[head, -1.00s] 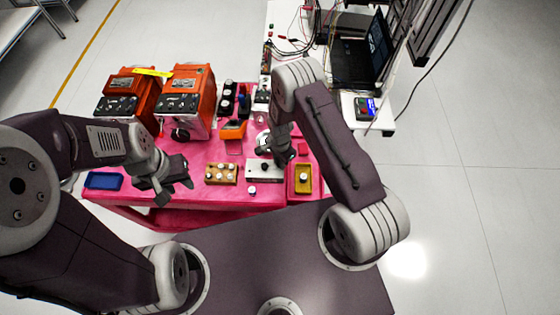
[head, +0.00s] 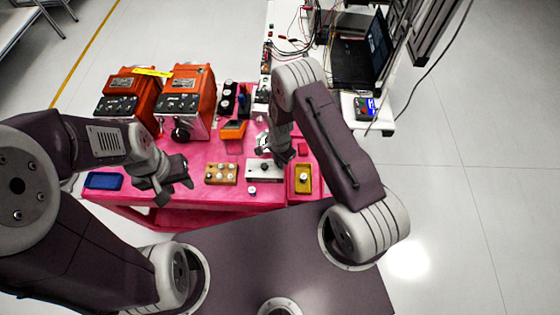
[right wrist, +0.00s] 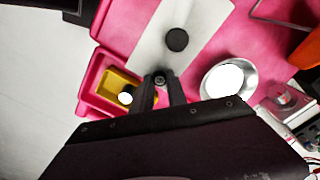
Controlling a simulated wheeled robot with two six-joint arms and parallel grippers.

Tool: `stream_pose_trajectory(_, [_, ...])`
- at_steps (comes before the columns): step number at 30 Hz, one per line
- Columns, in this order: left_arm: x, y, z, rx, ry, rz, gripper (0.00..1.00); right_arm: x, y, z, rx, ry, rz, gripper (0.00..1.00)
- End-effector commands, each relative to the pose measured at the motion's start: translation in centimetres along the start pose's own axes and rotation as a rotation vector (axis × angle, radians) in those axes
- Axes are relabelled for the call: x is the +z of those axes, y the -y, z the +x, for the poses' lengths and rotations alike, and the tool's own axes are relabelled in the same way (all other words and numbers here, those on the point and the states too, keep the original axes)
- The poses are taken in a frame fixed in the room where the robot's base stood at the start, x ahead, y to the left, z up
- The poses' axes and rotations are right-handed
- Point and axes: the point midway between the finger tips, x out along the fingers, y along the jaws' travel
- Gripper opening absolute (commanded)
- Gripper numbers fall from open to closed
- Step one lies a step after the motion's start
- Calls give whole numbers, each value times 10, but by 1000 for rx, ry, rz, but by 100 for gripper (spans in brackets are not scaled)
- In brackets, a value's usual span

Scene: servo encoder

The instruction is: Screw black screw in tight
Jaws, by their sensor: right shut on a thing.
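My right gripper (right wrist: 160,88) is shut on a small dark round-headed piece, which looks like the black screw (right wrist: 160,79). In the right wrist view it is held by the end of a pale grey block. That block (head: 276,172) lies on the pink table in the head view, with a black round knob (head: 264,167) on top. The knob (right wrist: 177,40) is apart from the fingertips in the right wrist view. I cannot tell whether the screw touches the block. My left gripper (head: 172,185) is open and empty above the table's left front.
A yellow block (head: 304,180) in a pink tray is right of the grey block. A wooden block with white knobs (head: 221,174) is left of it. A silver round dish (right wrist: 228,78) stands nearby. Orange machines (head: 187,92) and a blue tray (head: 103,181) are further left.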

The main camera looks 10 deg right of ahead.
Motion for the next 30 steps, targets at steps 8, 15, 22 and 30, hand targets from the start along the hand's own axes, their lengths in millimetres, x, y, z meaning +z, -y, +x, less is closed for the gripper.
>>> stream_pose_trajectory(8, [0,0,0,0,0,0,36,0,1,0,-2,-1,10,0])
stream_pose_trajectory(15, [0,0,0,0,0,0,36,0,0,0,-2,0,596,32])
stream_pose_trajectory(22, [0,0,0,0,0,0,36,0,0,0,-1,0,592,44])
stream_pose_trajectory(30, [0,0,0,0,0,0,36,0,0,0,-1,0,591,40])
